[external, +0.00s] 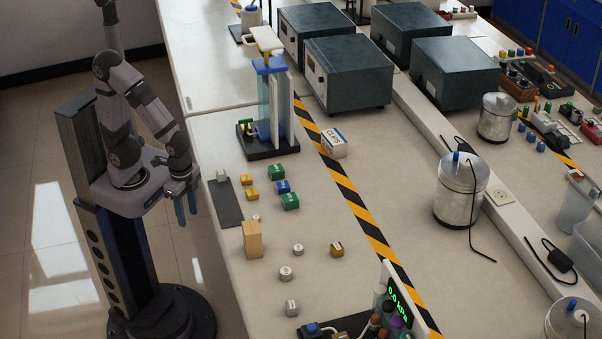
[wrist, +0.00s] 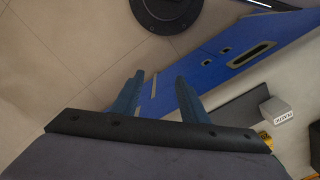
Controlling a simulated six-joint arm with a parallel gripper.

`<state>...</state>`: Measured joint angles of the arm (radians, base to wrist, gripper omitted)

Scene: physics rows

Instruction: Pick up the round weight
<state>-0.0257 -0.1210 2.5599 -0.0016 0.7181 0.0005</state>
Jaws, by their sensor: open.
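Two small silver round weights stand on the bench near the front in the external view: one (external: 298,249) right of a wooden block, the other (external: 286,273) a little nearer the camera. A further small silver piece (external: 256,218) is partly hidden behind the wooden block, and its shape is unclear. My gripper (external: 186,208) hangs just off the bench's left edge, pointing down, with its blue fingers apart and empty. In the wrist view the open fingers (wrist: 160,82) point over the floor and the blue bench side; no round weight is clearly visible there.
A dark mat (external: 226,205) lies at the bench edge, with a silver block (external: 221,175) at its far end. A wooden block (external: 252,239), green block (external: 290,202), blue block (external: 283,186) and brass block (external: 337,250) stand nearby. A blue-topped stand (external: 270,145) rises behind.

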